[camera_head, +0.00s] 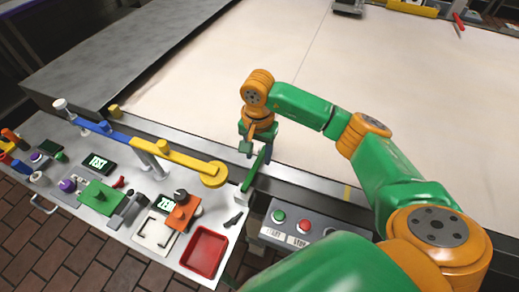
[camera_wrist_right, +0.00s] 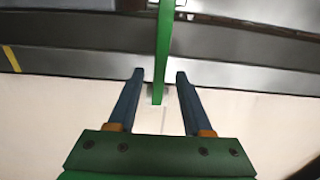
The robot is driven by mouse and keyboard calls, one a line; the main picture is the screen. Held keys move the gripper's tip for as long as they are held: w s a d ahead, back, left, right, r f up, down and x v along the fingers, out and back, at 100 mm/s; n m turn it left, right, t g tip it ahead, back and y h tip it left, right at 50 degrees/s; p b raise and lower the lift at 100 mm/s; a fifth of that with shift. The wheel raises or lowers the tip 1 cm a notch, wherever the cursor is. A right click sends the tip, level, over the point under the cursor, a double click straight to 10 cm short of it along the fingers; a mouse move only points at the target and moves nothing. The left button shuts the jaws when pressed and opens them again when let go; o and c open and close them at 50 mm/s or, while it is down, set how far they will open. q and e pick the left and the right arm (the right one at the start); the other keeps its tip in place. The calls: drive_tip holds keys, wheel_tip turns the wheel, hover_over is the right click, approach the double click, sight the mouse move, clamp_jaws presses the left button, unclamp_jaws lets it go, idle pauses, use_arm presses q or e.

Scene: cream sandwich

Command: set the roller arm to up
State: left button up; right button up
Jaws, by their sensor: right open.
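A slim green bar (camera_head: 252,178), which looks like the roller arm, rises at a slant from a pale mount at the belt's near edge. My right gripper (camera_head: 256,152) is at its upper end, pointing down. In the right wrist view the green bar (camera_wrist_right: 164,45) passes between the two blue-grey fingers of the right gripper (camera_wrist_right: 160,76). The fingers are open, with a visible gap on each side of the bar. The bar's end shows between them. My left gripper is in neither view.
A yellow arm (camera_head: 180,158) with a round end and a blue arm (camera_head: 103,129) stand over the metal side table. A red tray (camera_head: 204,252) and a button box (camera_head: 300,222) are near the bar. The wide pale belt (camera_head: 210,95) beyond is clear.

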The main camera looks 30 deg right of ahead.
drive_tip(key=shift+s+f, duration=0.15)
drive_tip(key=shift+f, duration=0.25)
drive_tip(key=shift+w+d+f, duration=0.4)
drive_tip(key=shift+w+f, duration=0.05)
drive_tip(key=shift+a, duration=0.1)
clamp_jaws()
drive_tip(key=shift+r, duration=0.1)
idle(0.5)
